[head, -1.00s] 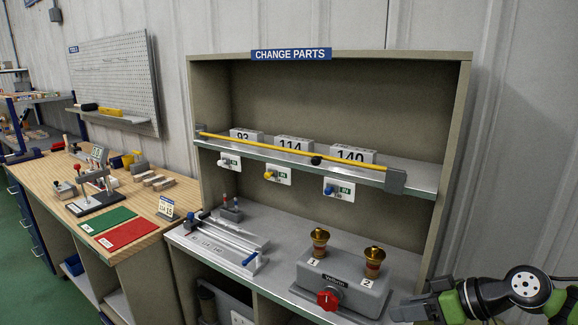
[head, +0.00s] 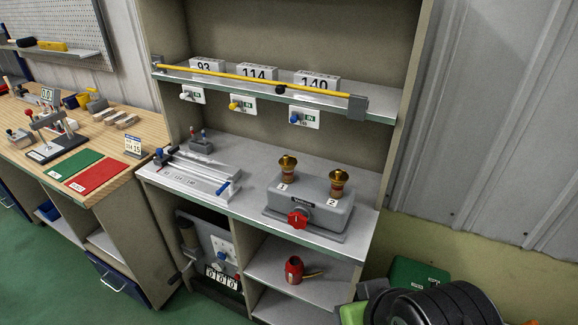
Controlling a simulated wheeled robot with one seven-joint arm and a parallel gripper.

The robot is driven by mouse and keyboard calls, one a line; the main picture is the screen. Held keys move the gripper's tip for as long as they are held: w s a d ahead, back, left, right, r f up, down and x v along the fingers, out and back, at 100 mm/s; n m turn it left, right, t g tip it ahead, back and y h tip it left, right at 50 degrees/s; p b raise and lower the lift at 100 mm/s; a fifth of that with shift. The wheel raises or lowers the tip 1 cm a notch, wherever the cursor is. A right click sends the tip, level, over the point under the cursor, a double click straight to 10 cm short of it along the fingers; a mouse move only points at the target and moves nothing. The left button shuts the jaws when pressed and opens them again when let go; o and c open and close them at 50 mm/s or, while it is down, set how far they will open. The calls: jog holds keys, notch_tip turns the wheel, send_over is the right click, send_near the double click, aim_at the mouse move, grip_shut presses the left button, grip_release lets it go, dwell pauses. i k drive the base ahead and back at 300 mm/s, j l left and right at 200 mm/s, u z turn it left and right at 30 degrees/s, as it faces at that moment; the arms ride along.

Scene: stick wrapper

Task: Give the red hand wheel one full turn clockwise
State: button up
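The red hand wheel (head: 298,219) sits on the front of a grey box-shaped unit (head: 330,219) on the cabinet's middle shelf. A dark label is just above the wheel. Two brass-topped knobs, marked 1 (head: 287,168) and 2 (head: 337,183), stand on top of the unit. Nothing touches the wheel. Black and green parts of my arm fill the bottom right corner, right of and below the wheel. No gripper fingers can be made out there.
A yellow bar (head: 250,78) runs along the upper shelf above small coloured knobs. A grey rail fixture (head: 195,174) stands left of the unit. A red object (head: 293,270) sits on the lower shelf. The space before the wheel is clear.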

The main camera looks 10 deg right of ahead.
aim_at(297, 219)
jog(key=i+j+u, duration=0.15)
jog(key=u, duration=0.35)
jog(key=i+j+u, duration=0.2)
jog(key=u, duration=0.3)
jog(key=i+j+u, duration=0.1)
jog(key=i+u, duration=0.15)
jog(key=u, duration=0.2)
